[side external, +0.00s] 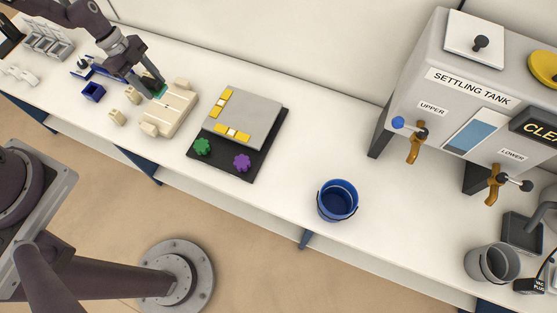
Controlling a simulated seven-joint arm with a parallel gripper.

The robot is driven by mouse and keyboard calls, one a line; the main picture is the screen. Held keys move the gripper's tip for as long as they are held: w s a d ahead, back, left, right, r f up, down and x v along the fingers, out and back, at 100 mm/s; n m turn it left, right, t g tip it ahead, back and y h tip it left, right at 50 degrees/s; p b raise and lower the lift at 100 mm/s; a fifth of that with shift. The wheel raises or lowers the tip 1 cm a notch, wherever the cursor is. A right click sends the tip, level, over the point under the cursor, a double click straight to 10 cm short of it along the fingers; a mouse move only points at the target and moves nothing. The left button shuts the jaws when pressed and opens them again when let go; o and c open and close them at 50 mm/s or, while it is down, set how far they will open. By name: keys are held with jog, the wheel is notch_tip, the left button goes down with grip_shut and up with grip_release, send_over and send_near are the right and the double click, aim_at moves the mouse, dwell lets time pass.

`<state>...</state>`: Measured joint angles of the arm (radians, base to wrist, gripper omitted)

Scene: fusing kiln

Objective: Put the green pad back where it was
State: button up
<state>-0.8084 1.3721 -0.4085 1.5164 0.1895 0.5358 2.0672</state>
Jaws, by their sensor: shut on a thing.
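The green pad (159,93) is at the upper left in the side external view, at the back end of the cream block fixture (172,110). Only a small part of it shows; my gripper hides the rest. My gripper (153,84) points down and is shut on the green pad. I cannot tell whether the pad touches the fixture or is held just above it.
Small cream blocks (116,117) and a blue open box (94,92) lie left of the fixture. A grey plate with yellow strips (243,116) is on its right, with green (203,146) and purple (242,162) knobs. A blue bucket (337,201) stands farther right.

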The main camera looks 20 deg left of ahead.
jog(key=w+d, duration=0.1)
jog(key=d, duration=0.7)
jog(key=w+d, duration=0.1)
jog(key=d, duration=0.7)
jog(key=w+d+f, duration=0.1)
jog(key=w+d, duration=0.1)
jog(key=d, duration=0.7)
jog(key=shift+w, duration=0.1)
jog(key=s+d, duration=0.3)
jog(key=d, duration=0.8)
send_over(298, 174)
jog(key=a, duration=0.2)
jog(key=f, duration=0.9)
jog(key=shift+s+d+f, duration=0.1)
jog(key=shift+d+f, duration=0.15)
jog(key=shift+f, duration=0.4)
